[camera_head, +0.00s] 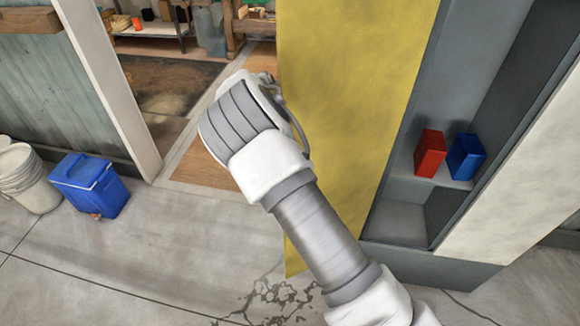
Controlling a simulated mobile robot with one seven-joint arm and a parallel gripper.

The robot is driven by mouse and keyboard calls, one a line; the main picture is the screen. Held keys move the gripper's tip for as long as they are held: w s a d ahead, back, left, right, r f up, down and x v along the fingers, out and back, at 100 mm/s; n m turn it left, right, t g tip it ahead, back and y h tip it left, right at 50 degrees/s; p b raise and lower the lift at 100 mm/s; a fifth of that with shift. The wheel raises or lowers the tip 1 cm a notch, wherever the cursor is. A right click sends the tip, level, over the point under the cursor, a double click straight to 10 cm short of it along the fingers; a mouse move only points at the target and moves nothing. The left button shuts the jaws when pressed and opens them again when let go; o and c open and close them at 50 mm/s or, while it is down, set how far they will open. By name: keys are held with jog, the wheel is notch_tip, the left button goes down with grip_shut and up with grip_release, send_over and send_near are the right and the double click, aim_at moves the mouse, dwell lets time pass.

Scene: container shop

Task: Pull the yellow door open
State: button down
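The yellow door (345,80) stands as a tall flat panel right of centre. It is swung out at an angle, with its free edge on the left and its lower left corner over the concrete floor. An open gap lies between that edge and the pale door post (112,95). My arm crosses in front of the door from the bottom right, and its wrist end is by the door's left edge. My gripper's fingers are hidden behind the arm, so I cannot see whether they touch the door. No handle shows.
Right of the door, a grey shelf unit (403,222) holds a red box (430,153) and a blue box (466,157). A blue cooler (90,185) and white buckets (27,178) stand at the left wall. A room with a bench (150,30) shows through the doorway. The front left floor is clear.

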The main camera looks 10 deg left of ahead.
jog(key=shift+w, duration=0.25)
dwell(0.3)
jog(key=c, duration=0.8)
grip_release()
jog(key=shift+c, duration=0.2)
jog(key=shift+r, duration=0.1)
jog(key=v, duration=1.7)
jog(key=shift+w+a, duration=0.15)
jog(key=shift+a, duration=0.05)
